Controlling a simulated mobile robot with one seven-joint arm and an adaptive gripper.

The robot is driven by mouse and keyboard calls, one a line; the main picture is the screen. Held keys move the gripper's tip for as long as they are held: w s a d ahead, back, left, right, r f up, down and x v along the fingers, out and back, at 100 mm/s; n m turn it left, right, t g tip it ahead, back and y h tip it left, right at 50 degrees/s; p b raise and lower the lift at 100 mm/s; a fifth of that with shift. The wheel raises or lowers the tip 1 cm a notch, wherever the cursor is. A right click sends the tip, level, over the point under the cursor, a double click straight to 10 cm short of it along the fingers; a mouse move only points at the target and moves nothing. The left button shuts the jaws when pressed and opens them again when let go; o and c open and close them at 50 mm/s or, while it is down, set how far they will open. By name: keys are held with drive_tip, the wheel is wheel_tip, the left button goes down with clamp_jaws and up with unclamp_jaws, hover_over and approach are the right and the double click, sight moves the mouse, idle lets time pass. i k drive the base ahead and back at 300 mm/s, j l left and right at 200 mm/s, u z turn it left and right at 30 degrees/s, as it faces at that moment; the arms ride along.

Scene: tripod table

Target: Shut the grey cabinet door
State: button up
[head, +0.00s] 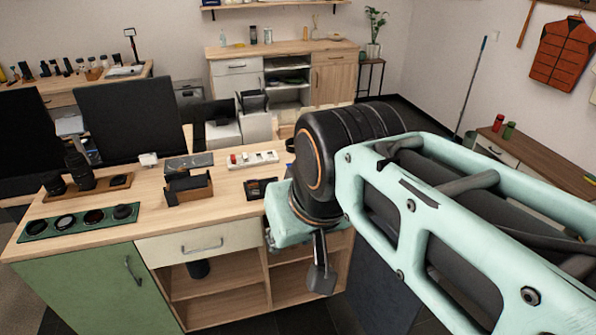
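The grey cabinet door (372,293) is a dark slate-grey panel at the lower right of the desk. It appears to stand open, beside the open shelf compartment (228,282) whose inside shows. My arm crosses in front of its upper part, and the bottom of the frame cuts it off. My gripper (321,279) points down in front of the compartment's right side, left of the door. A gap to the door seems to show, but contact cannot be judged. The fingers overlap in this view, so their opening cannot be seen. Nothing visible is held.
The wooden desk top (225,203) above holds monitors, a lens tray (80,222), a small box (188,188) and a power strip (252,159). A white drawer (200,243) and a green door (95,285) are shut. A dark cylinder (198,268) stands on a shelf.

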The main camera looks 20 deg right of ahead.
sight(382, 304)
drive_tip(key=k+l+u, duration=0.25)
drive_tip(key=k+l, duration=0.3)
drive_tip(key=k+l+u, duration=0.1)
drive_tip(key=l, duration=0.25)
drive_tip(key=k+l+u, duration=0.1)
drive_tip(key=l, duration=0.25)
drive_tip(key=k+l+u, duration=0.1)
drive_tip(key=l, duration=0.3)
drive_tip(key=k+l+u, duration=0.1)
drive_tip(key=l, duration=0.25)
drive_tip(key=l+u, duration=0.1)
drive_tip(key=l, duration=0.65)
drive_tip(key=k+l+u, duration=0.1)
drive_tip(key=l, duration=0.65)
drive_tip(key=k, duration=0.6)
drive_tip(key=i+l+u, duration=0.1)
drive_tip(key=i+l, duration=0.25)
drive_tip(key=l, duration=0.3)
drive_tip(key=i+l+u, duration=0.15)
drive_tip(key=i+l, duration=0.05)
drive_tip(key=l, duration=0.1)
